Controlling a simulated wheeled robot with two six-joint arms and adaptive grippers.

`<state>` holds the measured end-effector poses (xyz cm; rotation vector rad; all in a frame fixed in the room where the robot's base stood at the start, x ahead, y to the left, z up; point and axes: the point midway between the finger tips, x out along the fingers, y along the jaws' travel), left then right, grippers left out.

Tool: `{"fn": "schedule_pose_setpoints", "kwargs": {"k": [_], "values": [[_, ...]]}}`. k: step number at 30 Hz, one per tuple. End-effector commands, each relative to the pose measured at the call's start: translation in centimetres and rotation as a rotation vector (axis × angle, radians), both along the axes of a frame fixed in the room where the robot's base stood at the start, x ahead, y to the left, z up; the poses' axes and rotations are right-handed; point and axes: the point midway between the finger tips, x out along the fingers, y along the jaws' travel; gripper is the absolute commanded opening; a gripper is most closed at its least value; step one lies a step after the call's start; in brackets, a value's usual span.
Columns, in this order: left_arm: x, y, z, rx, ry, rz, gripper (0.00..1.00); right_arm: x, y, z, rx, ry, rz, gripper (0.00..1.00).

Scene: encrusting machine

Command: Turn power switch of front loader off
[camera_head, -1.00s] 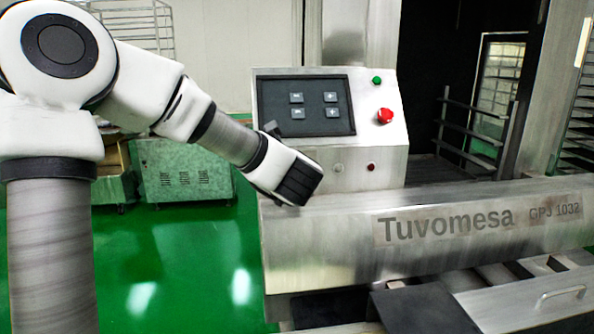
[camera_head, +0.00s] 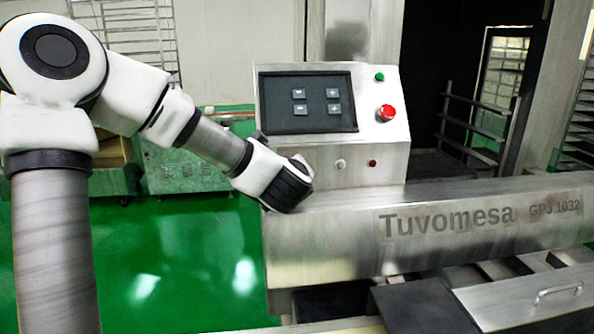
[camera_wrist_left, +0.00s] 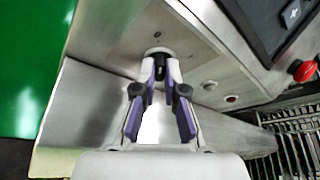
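The front loader's control panel (camera_head: 398,148) is a slanted metal box with a dark screen. In the left wrist view, the power switch is a dark knob (camera_wrist_left: 160,61) with a pale ring, low on the panel face. My left gripper (camera_wrist_left: 161,72) has its purple-padded fingers drawn together at the tips, one on each side of the knob. The tips look closed on it. In the head view, my left gripper (camera_head: 301,168) is at the panel's lower left and hides the switch. My right gripper is not in view.
A white button (camera_head: 340,164) and a small red one (camera_head: 372,163) sit right of the switch. A red emergency button (camera_head: 386,113) and a green button (camera_head: 379,77) are higher. The metal housing (camera_head: 330,245) juts out below the panel. Green floor lies open at left.

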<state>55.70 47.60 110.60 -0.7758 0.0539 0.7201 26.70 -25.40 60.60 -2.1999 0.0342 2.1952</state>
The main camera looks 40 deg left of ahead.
Motion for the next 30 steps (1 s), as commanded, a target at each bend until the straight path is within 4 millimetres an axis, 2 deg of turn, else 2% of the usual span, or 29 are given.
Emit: {"fn": "schedule_pose_setpoints", "kwargs": {"k": [1, 2, 18, 27, 30], "values": [[0.0, 0.0, -0.1, -0.001, 0.002, -0.001, 0.24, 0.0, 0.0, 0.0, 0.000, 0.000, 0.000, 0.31], [0.0, 0.0, -0.1, -0.001, 0.002, -0.001, 0.35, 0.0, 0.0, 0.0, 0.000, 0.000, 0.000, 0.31], [0.1, 0.0, -0.1, 0.024, 0.025, 0.001, 0.35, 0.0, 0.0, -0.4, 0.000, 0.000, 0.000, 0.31], [0.3, -0.2, -0.2, 0.234, 0.286, 0.003, 0.35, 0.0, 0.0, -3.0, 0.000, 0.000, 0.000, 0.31], [0.4, -0.3, 0.1, 0.321, 0.396, 0.003, 0.35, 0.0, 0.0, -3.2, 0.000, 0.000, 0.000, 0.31]]}}
